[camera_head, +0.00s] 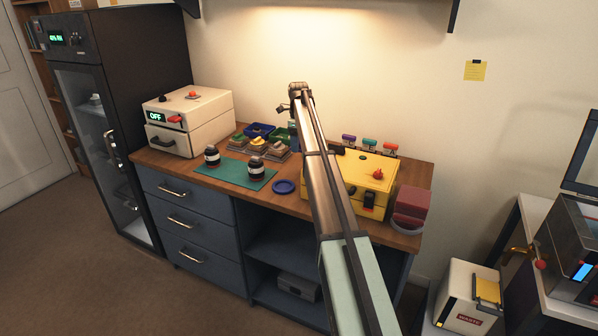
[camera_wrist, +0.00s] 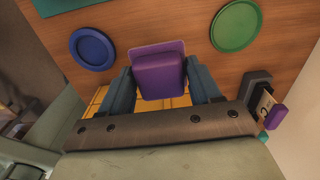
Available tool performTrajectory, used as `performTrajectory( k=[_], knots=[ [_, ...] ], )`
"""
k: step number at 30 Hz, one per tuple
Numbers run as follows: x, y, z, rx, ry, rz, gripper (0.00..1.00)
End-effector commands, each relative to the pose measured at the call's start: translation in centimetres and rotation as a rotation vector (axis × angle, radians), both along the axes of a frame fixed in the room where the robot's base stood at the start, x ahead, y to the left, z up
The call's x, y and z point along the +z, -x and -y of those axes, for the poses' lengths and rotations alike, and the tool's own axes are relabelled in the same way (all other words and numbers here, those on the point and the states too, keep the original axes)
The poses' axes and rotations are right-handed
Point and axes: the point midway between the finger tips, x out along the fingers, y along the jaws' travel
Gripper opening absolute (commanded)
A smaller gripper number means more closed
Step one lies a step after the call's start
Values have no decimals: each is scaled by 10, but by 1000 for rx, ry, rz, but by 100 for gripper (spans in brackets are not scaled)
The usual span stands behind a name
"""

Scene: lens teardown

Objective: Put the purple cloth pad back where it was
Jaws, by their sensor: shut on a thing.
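The purple cloth pad (camera_wrist: 160,76) shows in the wrist view as a thick block with a flatter purple part at its far end. My gripper (camera_wrist: 160,82) is shut on it, with one dark blue-grey finger on each side. Behind the pad is the wooden counter (camera_wrist: 175,20), between a blue round dish (camera_wrist: 92,48) at left and a green round dish (camera_wrist: 237,26) at right. I cannot tell whether the pad touches the counter. In the head view my arm hides the pad and my gripper.
A yellow box (camera_head: 365,172) stands right of my arm, with purple, teal and orange tags behind it. The blue dish (camera_head: 284,187) lies left of my arm, near a green mat (camera_head: 222,175) with two dark jars. Reddish blocks (camera_head: 413,200) stand at the counter's right end.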

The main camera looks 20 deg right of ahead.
Motion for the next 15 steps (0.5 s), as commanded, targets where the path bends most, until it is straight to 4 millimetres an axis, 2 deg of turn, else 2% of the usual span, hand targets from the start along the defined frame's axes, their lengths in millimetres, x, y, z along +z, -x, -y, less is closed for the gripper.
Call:
performTrajectory(
  k=[5,15],
  knots=[
    [-12,-3,3,-27,0,-1,34],
    [-61,-2,3,-25,0,0,34]
  ],
)
